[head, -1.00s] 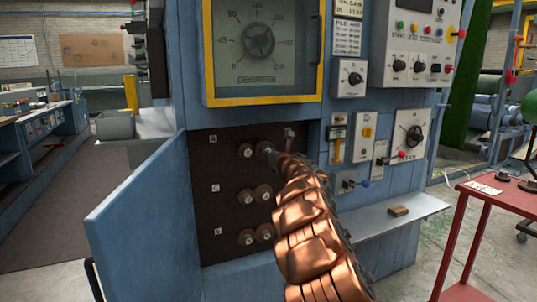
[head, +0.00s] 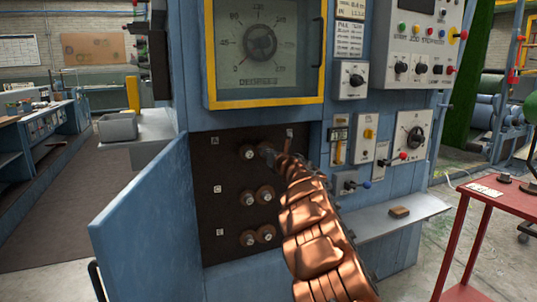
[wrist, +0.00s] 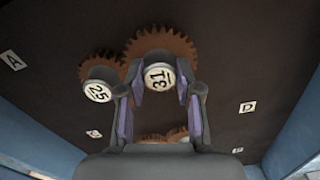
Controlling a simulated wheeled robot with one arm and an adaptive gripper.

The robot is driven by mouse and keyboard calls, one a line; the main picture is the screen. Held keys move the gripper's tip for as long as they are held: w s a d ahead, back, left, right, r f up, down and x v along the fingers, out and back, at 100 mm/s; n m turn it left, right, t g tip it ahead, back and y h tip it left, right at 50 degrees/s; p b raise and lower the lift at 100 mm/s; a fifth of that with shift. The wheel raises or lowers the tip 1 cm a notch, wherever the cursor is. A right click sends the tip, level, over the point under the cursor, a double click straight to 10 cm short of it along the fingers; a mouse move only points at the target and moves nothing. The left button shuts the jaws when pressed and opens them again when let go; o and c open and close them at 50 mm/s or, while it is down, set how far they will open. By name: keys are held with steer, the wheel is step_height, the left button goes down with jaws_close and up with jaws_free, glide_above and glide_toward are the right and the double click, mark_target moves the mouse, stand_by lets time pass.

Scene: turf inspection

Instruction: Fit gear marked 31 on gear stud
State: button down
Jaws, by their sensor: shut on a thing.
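In the wrist view, the brown toothed gear marked 31 (wrist: 168,48) faces me with its pale hub between my fingers. My gripper (wrist: 160,85) is shut on that hub. In the head view my gripper (head: 273,156) is at the top row of the dark panel, small and mostly hidden by my copper-coloured arm. A gear marked 25 (wrist: 97,88) sits just left of gear 31, their teeth touching or overlapping. The gear stud is not visible behind gear 31, so I cannot tell whether the gear is on it.
The dark panel (head: 220,205) carries lettered labels and more gears (head: 248,196) in lower rows. An open blue door (head: 140,205) stands at its left.

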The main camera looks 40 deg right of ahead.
steer(key=shift+w, duration=0.1)
steer(key=c, duration=0.7)
jaws_free()
steer(key=shift+v, duration=6)
steer(key=shift+w, duration=0.1)
